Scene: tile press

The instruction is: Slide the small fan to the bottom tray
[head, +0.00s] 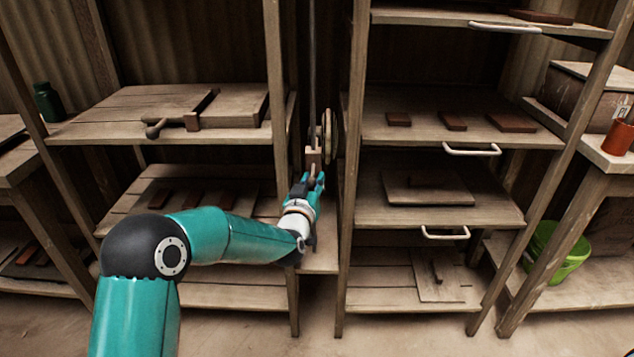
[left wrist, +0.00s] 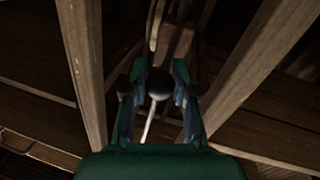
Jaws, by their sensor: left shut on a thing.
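My left gripper (head: 312,182) reaches into the gap between the two wooden racks and is shut on a dark round knob. In the left wrist view, the knob (left wrist: 160,84) sits between the fingers, with a pale thin rod running down from it. Just above the gripper in the head view are a small wooden block (head: 313,156) and a pale wheel (head: 328,136) beside a vertical rod. I cannot pick out a small fan. The bottom shelf of the right rack (head: 375,300) holds a board (head: 440,275) with a small dark piece on it. My right gripper is not in view.
Upper right-rack shelves have metal handles (head: 472,151); one holds several brown tiles (head: 452,121). The left rack has a board with a rod handle (head: 167,126). A green bucket (head: 556,251) stands far right. Rack posts (head: 350,190) flank my gripper closely.

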